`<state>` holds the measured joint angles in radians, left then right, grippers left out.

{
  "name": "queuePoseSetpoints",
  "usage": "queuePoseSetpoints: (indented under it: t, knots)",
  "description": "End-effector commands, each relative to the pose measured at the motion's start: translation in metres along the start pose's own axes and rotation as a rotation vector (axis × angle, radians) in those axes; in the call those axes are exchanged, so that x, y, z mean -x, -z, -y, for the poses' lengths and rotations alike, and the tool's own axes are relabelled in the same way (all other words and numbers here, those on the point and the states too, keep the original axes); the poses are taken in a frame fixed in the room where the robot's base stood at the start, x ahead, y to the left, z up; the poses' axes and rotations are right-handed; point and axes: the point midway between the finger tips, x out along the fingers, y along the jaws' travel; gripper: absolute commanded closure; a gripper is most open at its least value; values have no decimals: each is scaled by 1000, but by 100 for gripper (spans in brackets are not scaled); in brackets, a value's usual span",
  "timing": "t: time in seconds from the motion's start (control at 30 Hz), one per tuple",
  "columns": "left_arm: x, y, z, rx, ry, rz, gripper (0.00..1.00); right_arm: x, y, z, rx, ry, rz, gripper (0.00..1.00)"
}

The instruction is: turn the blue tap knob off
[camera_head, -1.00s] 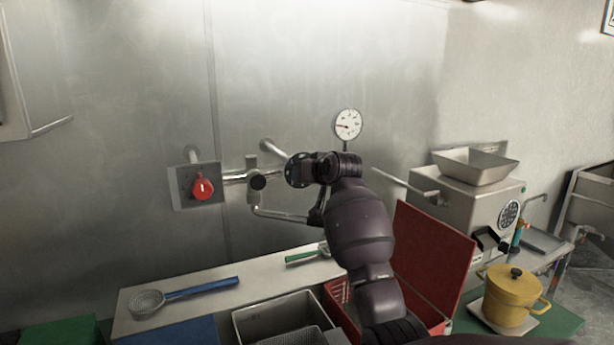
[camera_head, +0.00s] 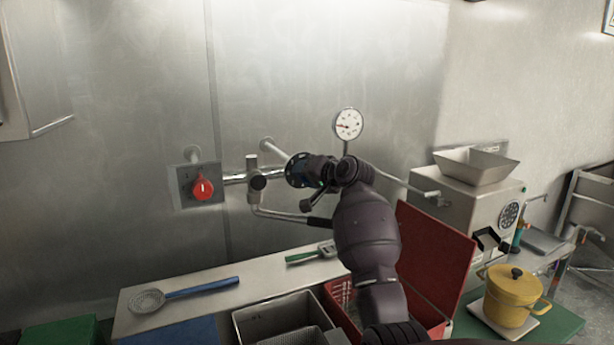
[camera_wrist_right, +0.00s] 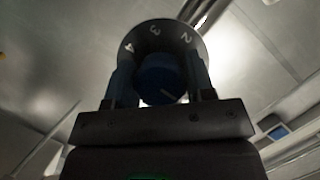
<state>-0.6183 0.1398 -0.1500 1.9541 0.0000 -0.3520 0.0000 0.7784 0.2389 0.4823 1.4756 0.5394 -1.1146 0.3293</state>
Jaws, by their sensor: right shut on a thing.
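The blue tap knob (camera_wrist_right: 160,76) sits in front of a round dark dial with white numbers (camera_wrist_right: 152,38), of which 2, 3 and 4 are readable. My right gripper (camera_wrist_right: 160,80) is shut on the knob, with one finger on each side of it. In the head view my right gripper (camera_head: 300,171) is at the right end of the wall pipe (camera_head: 236,178), and my wrist and arm hide most of the knob. My left gripper is not in view.
A red knob (camera_head: 203,189) on a square plate is left along the pipe. A gauge (camera_head: 348,123) rises behind my right arm. Below are a blue-handled strainer (camera_head: 190,291), a green-handled tool (camera_head: 303,257) and a grey bin (camera_head: 275,314). A grinder (camera_head: 460,210) and yellow pot (camera_head: 513,296) stand right.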

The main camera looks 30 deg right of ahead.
Motion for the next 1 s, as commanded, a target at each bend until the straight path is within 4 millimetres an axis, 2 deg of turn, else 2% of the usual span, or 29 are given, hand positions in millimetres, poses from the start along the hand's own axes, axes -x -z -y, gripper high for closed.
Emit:
queuePoseSetpoints:
  t: [0.37,0.4,0.57,0.87,1.0]
  knots:
    - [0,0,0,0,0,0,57,-1,-2,-1,-9,2,3,74]
    - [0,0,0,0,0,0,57,-1,-2,-1,-9,2,3,49]
    - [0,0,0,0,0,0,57,0,-1,-1,-8,2,2,25]
    - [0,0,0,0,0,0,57,1,0,0,-6,2,0,25]
    - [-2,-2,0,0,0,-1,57,10,0,-1,-5,2,-1,25]
